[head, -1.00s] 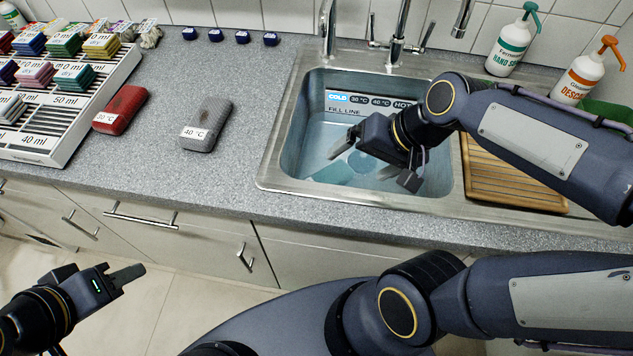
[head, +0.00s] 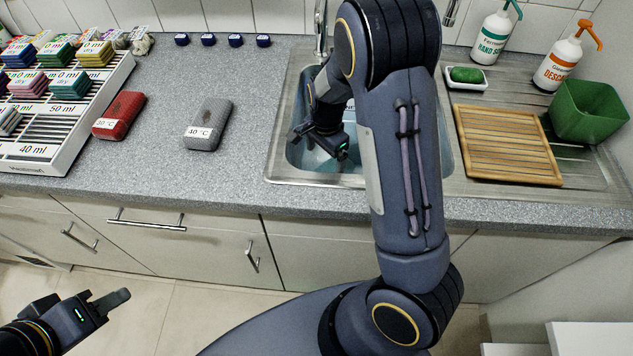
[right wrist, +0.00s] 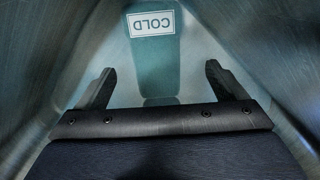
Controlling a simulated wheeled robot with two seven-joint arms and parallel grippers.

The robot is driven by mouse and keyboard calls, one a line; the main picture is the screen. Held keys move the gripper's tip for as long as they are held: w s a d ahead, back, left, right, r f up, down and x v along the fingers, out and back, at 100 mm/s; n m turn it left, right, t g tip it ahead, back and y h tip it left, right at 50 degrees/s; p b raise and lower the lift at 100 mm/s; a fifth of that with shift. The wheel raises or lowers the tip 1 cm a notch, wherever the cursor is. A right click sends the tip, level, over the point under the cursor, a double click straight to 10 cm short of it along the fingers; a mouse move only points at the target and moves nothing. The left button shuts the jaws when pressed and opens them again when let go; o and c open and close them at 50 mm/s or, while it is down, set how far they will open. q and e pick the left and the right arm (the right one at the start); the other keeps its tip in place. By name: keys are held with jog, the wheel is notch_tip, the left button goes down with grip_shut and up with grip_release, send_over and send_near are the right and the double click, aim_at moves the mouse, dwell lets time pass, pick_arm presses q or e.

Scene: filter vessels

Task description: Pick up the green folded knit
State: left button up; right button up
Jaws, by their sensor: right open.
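A green folded knit (right wrist: 154,55) with a white COLD tag shows in the right wrist view, down in the metal sink (head: 277,172). My right gripper (right wrist: 158,78) is open, its two fingers on either side of the knit's near part with gaps visible. In the head view my right gripper (head: 318,137) is down inside the sink, and my arm hides much of the basin and the knit. My left gripper (head: 112,302) is at the lower left, away from the counter; its finger gap cannot be made out.
A red knit (head: 119,113) and a grey knit (head: 208,120) lie on the counter beside a white rack (head: 75,140) with several coloured knits. Right of the sink are a wooden board (head: 505,145), a green tub (head: 588,110), a dish with a green sponge (head: 467,75) and two bottles.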

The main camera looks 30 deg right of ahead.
aim_at(329, 170)
jog(key=f, duration=0.3)
jog(key=d+f, duration=0.1)
jog(key=f, duration=0.2)
jog(key=shift+s+d+f, duration=0.15)
jog(key=shift+s+f, duration=0.05)
jog(key=shift+f, duration=0.55)
jog(key=c, duration=1.2)
jog(key=shift+r, duration=0.1)
